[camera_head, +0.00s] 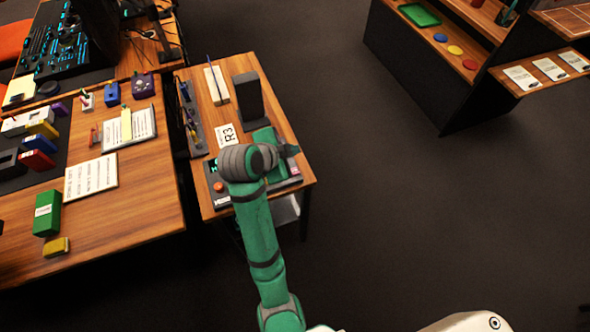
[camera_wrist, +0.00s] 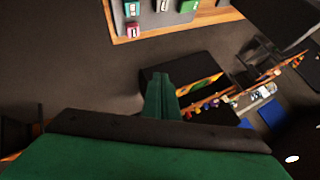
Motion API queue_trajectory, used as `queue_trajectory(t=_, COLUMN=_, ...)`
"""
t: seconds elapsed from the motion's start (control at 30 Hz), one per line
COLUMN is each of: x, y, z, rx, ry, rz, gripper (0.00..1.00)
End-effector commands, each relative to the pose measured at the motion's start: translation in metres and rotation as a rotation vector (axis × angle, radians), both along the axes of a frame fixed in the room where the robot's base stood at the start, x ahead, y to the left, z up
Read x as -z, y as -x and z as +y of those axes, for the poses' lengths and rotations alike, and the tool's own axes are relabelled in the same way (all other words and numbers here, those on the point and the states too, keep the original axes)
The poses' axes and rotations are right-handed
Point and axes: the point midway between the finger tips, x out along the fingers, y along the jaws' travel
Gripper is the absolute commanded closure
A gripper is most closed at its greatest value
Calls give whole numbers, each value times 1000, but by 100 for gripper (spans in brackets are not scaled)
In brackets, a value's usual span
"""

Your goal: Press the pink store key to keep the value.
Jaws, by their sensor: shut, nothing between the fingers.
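The control panel (camera_head: 222,200) lies near the front of the small wooden table, partly hidden by my green arm. A small pink key (camera_head: 295,170) shows at its right end in the head view. In the wrist view a pink key (camera_wrist: 133,29) sits at the near corner of a grey panel, close to the wooden edge. My gripper (camera_wrist: 162,95) is shut and empty, with its fingers together. In the wrist view its tips are apart from the pink key, which lies above and left of them. I cannot make out any lettering on the key.
An orange knob (camera_head: 219,187), an R3 card (camera_head: 227,135) and a dark upright block (camera_head: 248,100) are on the small table. A larger cluttered table (camera_head: 150,215) stands left. A shelf unit (camera_head: 445,95) stands at upper right. The floor between is clear.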

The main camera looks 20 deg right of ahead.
Motion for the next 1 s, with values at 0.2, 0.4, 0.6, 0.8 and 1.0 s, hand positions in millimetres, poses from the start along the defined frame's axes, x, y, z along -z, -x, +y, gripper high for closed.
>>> queue_trajectory(t=0.2, x=24, y=1, z=0, rx=-2, ry=1, rz=4, gripper=100)
queue_trajectory(t=0.4, x=50, y=1, z=0, rx=-2, ry=1, rz=4, gripper=100)
queue_trajectory(t=0.6, x=70, y=0, z=0, rx=-1, ry=1, rz=1, gripper=100)
queue_trajectory(t=0.8, x=81, y=0, z=0, rx=-1, ry=1, rz=1, gripper=100)
queue_trajectory(t=1.0, x=83, y=0, z=0, rx=-1, ry=1, rz=0, gripper=100)
